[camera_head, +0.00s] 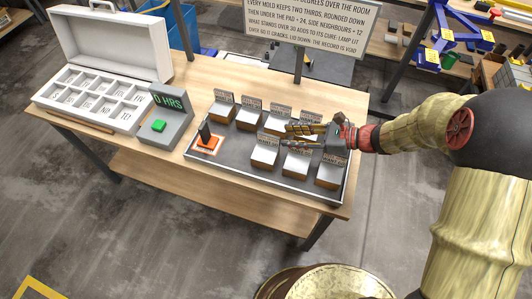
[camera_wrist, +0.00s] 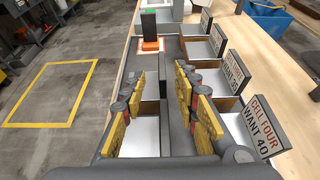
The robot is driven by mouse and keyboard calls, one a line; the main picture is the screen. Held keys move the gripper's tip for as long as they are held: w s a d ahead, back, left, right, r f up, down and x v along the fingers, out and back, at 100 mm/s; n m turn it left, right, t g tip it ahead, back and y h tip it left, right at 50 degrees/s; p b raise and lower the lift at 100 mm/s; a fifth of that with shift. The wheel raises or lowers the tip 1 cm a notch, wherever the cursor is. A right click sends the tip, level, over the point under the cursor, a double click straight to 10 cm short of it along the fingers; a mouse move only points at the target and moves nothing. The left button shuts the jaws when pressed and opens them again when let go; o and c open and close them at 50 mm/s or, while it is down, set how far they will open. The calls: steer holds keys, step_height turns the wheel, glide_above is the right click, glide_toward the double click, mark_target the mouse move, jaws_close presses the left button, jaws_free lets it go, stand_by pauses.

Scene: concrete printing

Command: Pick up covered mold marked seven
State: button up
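Several small box-shaped molds with wooden fronts, pale tops and upright label plates stand in two rows in a dark tray (camera_head: 219,150). A front-row mold (camera_head: 264,154) sits left of my gripper; another (camera_head: 331,174) stands at the tray's right end. No label reading seven can be made out, and I cannot tell which molds are covered. My gripper (camera_head: 287,136) is over the tray's rows and hides part of the back row. In the wrist view my gripper (camera_wrist: 162,90) has its yellow fingers apart, with nothing clearly held. A plate there reads "CELL FOUR WANT 40" (camera_wrist: 265,125).
An orange block with a dark upright part (camera_head: 207,143) stands at the tray's left. Left of the tray are a grey "0 HRS" display box (camera_head: 168,118) with a green button and an open white compartment case (camera_head: 110,45). A sign (camera_head: 310,22) stands behind.

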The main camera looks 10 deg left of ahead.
mark_target(270, 136)
steer(key=b+x, duration=0.2)
steer(key=x, duration=0.3)
steer(key=shift+w+a+f, duration=0.1)
steer(key=shift+w+f, duration=0.15)
steer(key=shift+a+f, duration=0.1)
steer(key=shift+a, duration=0.3)
steer(key=shift+c, duration=1)
jaws_close()
